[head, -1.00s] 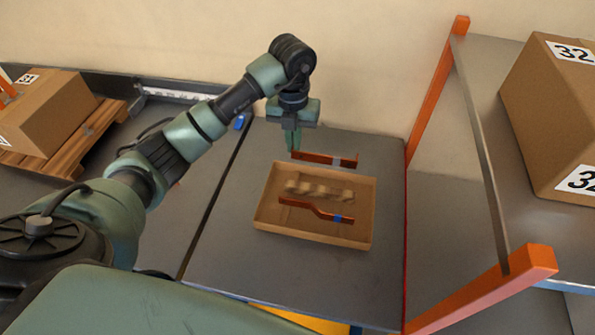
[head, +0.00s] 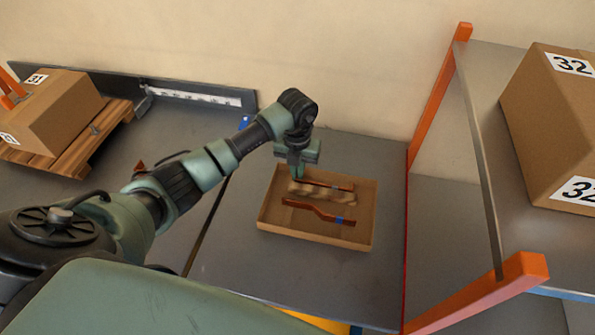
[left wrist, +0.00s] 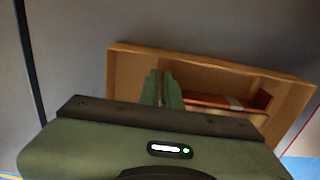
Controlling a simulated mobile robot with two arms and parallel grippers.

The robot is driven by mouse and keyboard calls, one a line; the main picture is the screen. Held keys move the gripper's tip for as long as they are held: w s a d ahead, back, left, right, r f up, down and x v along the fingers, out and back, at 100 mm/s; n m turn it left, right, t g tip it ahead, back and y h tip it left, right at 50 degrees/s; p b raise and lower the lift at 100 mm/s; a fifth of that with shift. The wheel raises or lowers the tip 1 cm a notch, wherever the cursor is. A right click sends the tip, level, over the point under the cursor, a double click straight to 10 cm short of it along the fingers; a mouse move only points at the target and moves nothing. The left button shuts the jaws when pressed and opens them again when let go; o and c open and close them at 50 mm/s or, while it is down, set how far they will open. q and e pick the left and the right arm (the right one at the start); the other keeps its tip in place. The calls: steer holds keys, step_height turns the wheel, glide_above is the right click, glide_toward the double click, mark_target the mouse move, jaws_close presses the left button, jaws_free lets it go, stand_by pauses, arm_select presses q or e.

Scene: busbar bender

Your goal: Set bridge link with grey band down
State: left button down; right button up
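The bridge link with the grey band (head: 333,186) is a copper-coloured bar over the wooden-looking rests inside the shallow cardboard tray (head: 260,222). My left gripper (head: 297,174) is shut on the link's left end. In the left wrist view, my left gripper's fingers (left wrist: 162,90) are close together at the link (left wrist: 215,100), and the tray's rim (left wrist: 200,59) shows behind. I cannot tell whether the link touches the rests. My right gripper is not in view.
A second copper link with a blue band (head: 318,210) lies in the front of the tray. The grey table (head: 300,278) around the tray is clear. An orange-posted shelf with a carton (head: 550,125) stands at right; another carton (head: 55,110) sits on a pallet at left.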

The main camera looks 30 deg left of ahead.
arm_select(q)
steer(key=shift+f, duration=0.15)
steer(key=c, duration=1.6)
jaws_free()
steer(key=shift+r, duration=0.35)
steer(key=shift+r+b, duration=1.35)
steer(key=shift+r, duration=4.5)
